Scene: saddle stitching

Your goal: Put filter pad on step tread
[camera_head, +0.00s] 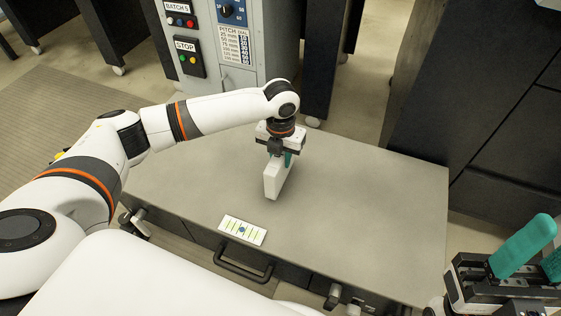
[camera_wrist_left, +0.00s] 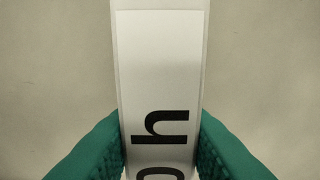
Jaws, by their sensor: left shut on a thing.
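A white block with a printed label, which I take for the filter pad (camera_head: 272,180), is in my left gripper (camera_head: 280,160). The left wrist view shows its label (camera_wrist_left: 158,70) with large black letters, one an "h", between the teal fingers. The left gripper is shut on it and points down. The block is upright over the grey flat top, which I take for the step tread (camera_head: 350,190). I cannot tell whether its lower end touches that surface. My right gripper (camera_head: 535,262) is at the bottom right with its teal fingers apart, partly cut off by the frame.
A small white card (camera_head: 243,230) with green lines and a blue dot lies near the tread's front edge, above a dark handle (camera_head: 243,264). A grey control cabinet (camera_head: 215,50) stands behind. Dark cabinets (camera_head: 480,90) are at the right. The tread's right side is clear.

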